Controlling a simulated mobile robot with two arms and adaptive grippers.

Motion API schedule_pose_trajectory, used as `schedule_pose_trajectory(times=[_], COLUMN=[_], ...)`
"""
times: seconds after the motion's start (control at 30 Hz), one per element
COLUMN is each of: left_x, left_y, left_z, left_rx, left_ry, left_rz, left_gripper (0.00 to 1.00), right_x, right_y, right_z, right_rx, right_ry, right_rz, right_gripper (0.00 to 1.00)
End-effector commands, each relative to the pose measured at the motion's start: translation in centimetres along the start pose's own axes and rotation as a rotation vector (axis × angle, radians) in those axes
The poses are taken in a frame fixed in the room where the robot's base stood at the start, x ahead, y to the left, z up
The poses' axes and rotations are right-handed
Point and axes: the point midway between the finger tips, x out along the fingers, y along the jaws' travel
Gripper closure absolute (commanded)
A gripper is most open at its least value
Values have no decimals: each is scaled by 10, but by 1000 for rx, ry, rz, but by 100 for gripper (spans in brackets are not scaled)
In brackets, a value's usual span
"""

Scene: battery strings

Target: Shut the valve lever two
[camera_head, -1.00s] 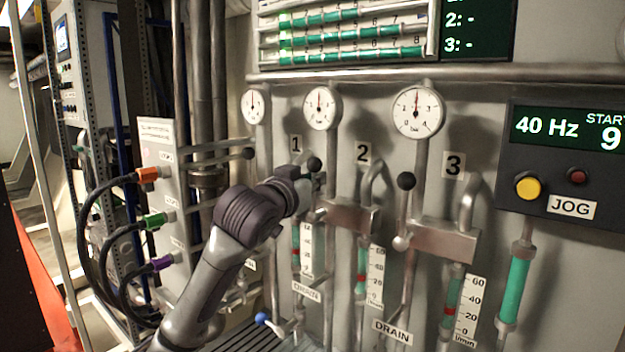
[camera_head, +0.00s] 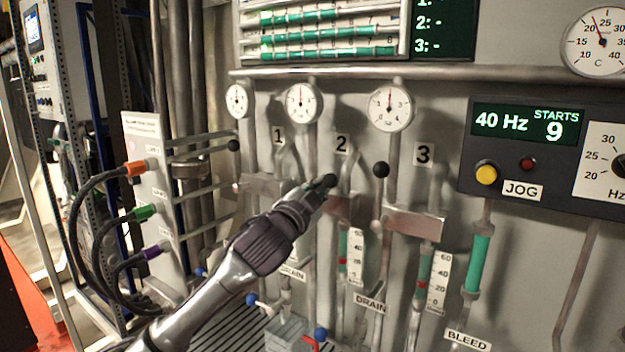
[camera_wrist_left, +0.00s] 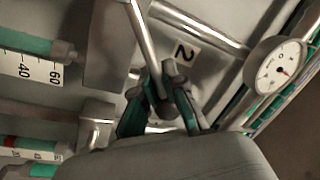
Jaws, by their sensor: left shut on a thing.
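The lever two knob (camera_head: 330,180) is a black ball in front of the second pipe, below the number 2 plate (camera_head: 342,144). My left gripper (camera_head: 324,186) reaches it from the lower left and is shut on it. In the left wrist view the silver lever rod (camera_wrist_left: 147,42) runs down to the knob (camera_wrist_left: 164,108), which sits between the two fingers of my left gripper (camera_wrist_left: 160,104). My gripper and forearm hide part of the valve two body (camera_head: 340,204) in the head view. My right gripper is not in view.
Lever three (camera_head: 381,170) stands upright close to the right, with a black knob. Lever one's knob (camera_head: 233,146) is to the left. Pressure gauges (camera_head: 301,103) hang above. Flow tubes (camera_head: 343,250) and drain taps with blue knobs (camera_head: 321,333) are below.

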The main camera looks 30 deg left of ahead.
Motion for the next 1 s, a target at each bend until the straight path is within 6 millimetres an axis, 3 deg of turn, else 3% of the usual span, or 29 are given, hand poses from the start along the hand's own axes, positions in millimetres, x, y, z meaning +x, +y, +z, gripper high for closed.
schedule_pose_trajectory(times=[0.6,1.0], left_x=[-8,-10], left_y=[41,50], left_z=[13,19], left_rx=[524,674], left_ry=[101,132], left_rz=[3,1], left_gripper=[100,100], right_x=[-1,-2], right_y=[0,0], right_z=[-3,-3], right_rx=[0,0], right_ry=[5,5], right_rz=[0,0], right_gripper=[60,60])
